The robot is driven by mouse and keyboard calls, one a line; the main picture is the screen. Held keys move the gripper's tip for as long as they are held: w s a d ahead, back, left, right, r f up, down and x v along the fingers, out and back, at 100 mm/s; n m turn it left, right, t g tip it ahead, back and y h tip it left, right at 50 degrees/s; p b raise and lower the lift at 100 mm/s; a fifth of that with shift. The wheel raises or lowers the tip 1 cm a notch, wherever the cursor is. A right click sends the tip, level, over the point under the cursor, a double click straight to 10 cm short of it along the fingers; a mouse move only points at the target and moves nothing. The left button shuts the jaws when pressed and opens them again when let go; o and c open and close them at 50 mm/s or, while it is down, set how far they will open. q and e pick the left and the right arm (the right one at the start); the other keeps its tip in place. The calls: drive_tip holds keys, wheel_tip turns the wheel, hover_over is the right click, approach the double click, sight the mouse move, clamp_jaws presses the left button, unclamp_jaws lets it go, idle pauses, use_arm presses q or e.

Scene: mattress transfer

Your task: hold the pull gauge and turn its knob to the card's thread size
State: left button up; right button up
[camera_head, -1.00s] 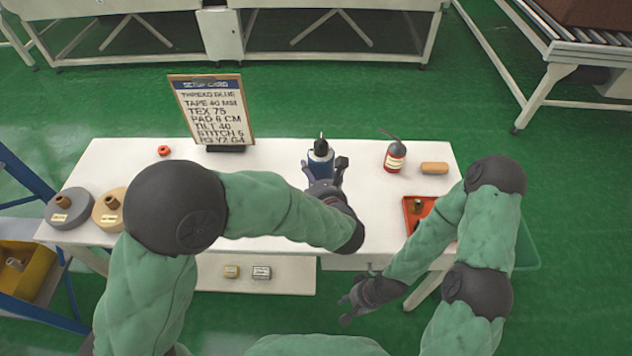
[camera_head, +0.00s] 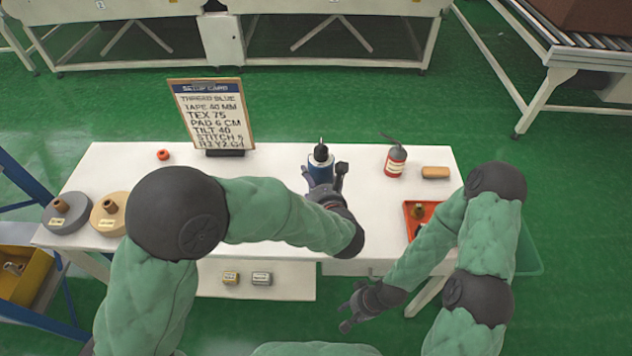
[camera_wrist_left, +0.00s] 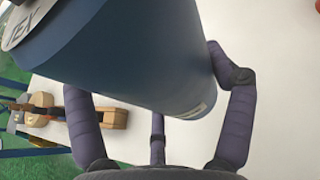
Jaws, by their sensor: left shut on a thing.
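The pull gauge (camera_head: 320,168) is a dark blue cylinder with a black top and a thin tip, upright at the middle of the white table. My left gripper (camera_head: 323,174) is shut on it from the near side. In the left wrist view the blue body (camera_wrist_left: 130,60) fills the space between my fingers, and part of a grey face lettered "TEX" shows at its upper left. The dial setting is not readable. The setup card (camera_head: 212,115) stands behind and reads TEX 75 among other lines. My right gripper (camera_head: 352,308) is open and empty, before the table's front edge.
Small boxes (camera_head: 262,278) lie on the lower shelf.

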use_arm(q)
drive_tip(key=shift+f+b, duration=2.8)
drive_tip(key=shift+f, duration=0.55)
drive_tip(key=shift+f+b, duration=0.95)
drive_tip(key=shift+f, duration=0.45)
drive_tip(key=shift+f, duration=1)
